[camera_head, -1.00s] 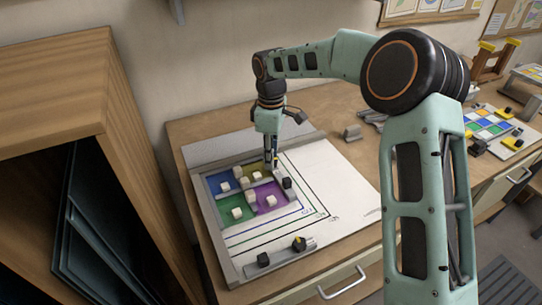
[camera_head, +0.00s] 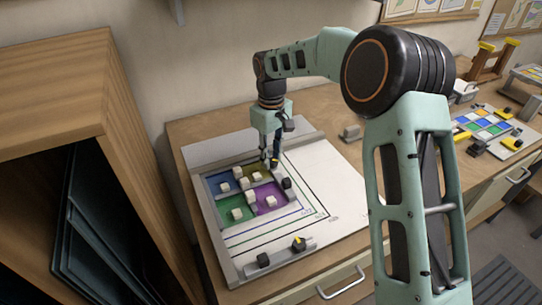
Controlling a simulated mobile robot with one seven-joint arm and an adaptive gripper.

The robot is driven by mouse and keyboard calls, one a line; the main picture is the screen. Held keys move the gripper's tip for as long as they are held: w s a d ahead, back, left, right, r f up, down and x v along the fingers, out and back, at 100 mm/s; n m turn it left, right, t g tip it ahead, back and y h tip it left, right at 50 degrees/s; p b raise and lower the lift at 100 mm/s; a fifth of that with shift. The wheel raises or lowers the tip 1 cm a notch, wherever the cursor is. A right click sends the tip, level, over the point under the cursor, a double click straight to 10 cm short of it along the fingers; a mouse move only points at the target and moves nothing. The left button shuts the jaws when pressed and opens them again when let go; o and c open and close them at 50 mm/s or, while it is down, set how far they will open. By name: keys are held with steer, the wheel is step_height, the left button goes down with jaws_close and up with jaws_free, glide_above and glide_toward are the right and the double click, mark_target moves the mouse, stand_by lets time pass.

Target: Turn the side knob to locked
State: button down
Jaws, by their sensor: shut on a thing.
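The glass panel board (camera_head: 345,186) lies on the table with blue, green, yellow and purple panes at its left. A grey side rail (camera_head: 281,173) runs along the right of the panes, with a black block (camera_head: 287,183) at its near end. My gripper (camera_head: 270,162) points down at the far end of this rail. It is shut on the side knob (camera_head: 275,163), which is dark and mostly hidden between the fingers. I cannot read the knob's pointer direction.
Several white cubes (camera_head: 237,213) stand on the panes. A front rail (camera_head: 283,254) carries a black block (camera_head: 263,260) and a knob with a yellow mark (camera_head: 299,243). A wooden cabinet (camera_head: 70,90) stands close at left. Another coloured board (camera_head: 490,126) lies at right.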

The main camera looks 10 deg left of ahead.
mark_target(273, 159)
steer(key=m, duration=0.5)
steer(key=shift+w+m, duration=0.1)
steer(key=shift+m, duration=0.3)
steer(key=m, duration=0.5)
steer(key=shift+d+r+m, duration=0.1)
steer(key=shift+d+m, duration=0.05)
steer(key=shift+m, duration=0.25)
steer(key=c, duration=1.6)
jaws_free()
step_height(273, 159, up, 12)
steer(key=shift+f, duration=0.1)
